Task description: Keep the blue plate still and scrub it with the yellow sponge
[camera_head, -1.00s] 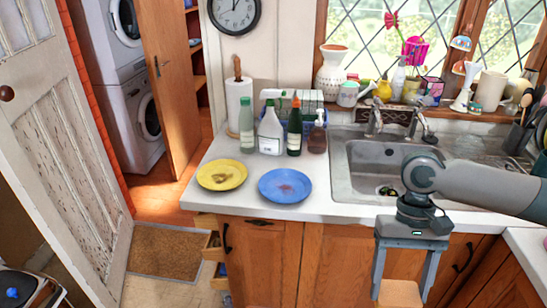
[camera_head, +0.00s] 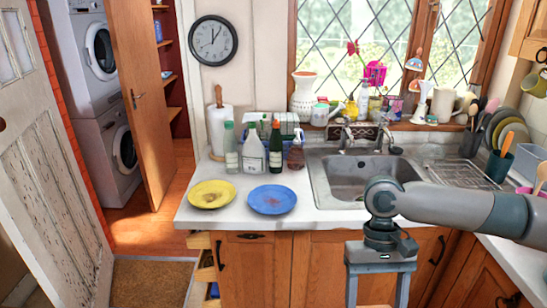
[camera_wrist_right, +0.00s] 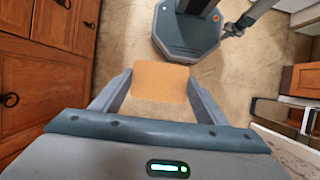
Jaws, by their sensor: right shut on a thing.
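The blue plate (camera_head: 272,199) lies flat on the white counter near its front edge, with a reddish-brown stain in its middle. No gripper touches it. My right gripper (camera_head: 378,292) points down in front of the cupboards, right of the plate and below the counter top. In the right wrist view it is shut on a tan-yellow block, the sponge (camera_wrist_right: 160,82), held between both fingers. In the head view the sponge is cut off by the bottom edge. My left gripper is in neither view.
A stained yellow plate (camera_head: 212,194) lies left of the blue one. Several bottles (camera_head: 253,150) stand close behind the plates. The sink (camera_head: 345,178) is to the right. The counter front edge (camera_head: 240,225) lies between my right gripper and the plates.

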